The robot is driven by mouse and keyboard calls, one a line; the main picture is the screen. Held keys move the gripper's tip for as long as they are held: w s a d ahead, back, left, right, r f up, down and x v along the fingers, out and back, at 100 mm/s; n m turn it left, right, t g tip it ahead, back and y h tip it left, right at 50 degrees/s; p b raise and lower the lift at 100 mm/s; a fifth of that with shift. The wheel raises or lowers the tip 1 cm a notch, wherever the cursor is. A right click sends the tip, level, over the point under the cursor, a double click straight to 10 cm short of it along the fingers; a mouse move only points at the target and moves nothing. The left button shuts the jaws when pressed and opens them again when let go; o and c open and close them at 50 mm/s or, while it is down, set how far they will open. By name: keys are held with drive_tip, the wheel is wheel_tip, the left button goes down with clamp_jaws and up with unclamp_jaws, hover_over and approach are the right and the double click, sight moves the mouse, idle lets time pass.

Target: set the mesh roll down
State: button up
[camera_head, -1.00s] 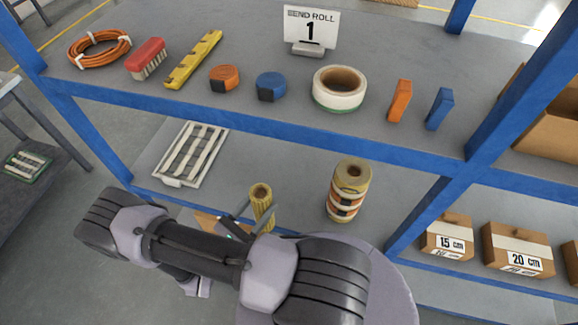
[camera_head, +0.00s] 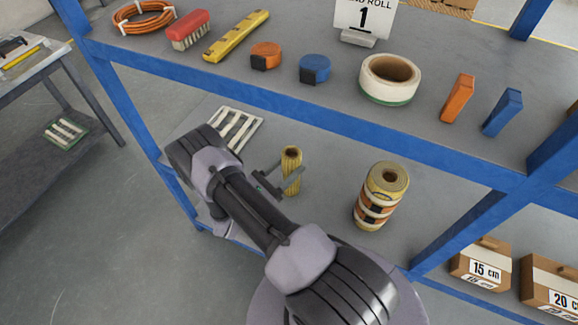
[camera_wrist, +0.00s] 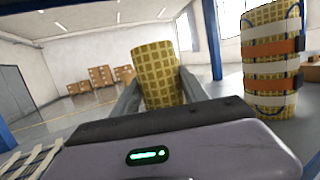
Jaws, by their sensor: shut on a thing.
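A small yellow mesh roll (camera_head: 291,168) stands upright between the fingers of my gripper (camera_head: 279,183) at the lower shelf. My gripper is shut on it. In the wrist view the roll (camera_wrist: 158,72) shows a yellow grid surface and leans slightly, with a finger on each side. I cannot tell whether its base touches the shelf. A larger banded mesh roll (camera_head: 381,196) stands to its right, apart from it, and also shows in the wrist view (camera_wrist: 271,70).
A white slatted frame (camera_head: 236,128) lies on the lower shelf (camera_head: 333,160) behind my arm. The upper shelf overhead holds tape (camera_head: 390,78), blocks and a sign (camera_head: 364,18). Boxes (camera_head: 483,263) stand at lower right. Bare shelf lies between the two rolls.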

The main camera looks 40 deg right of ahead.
drive_tip(key=o, duration=1.6)
drive_tip(key=shift+c, duration=0.2)
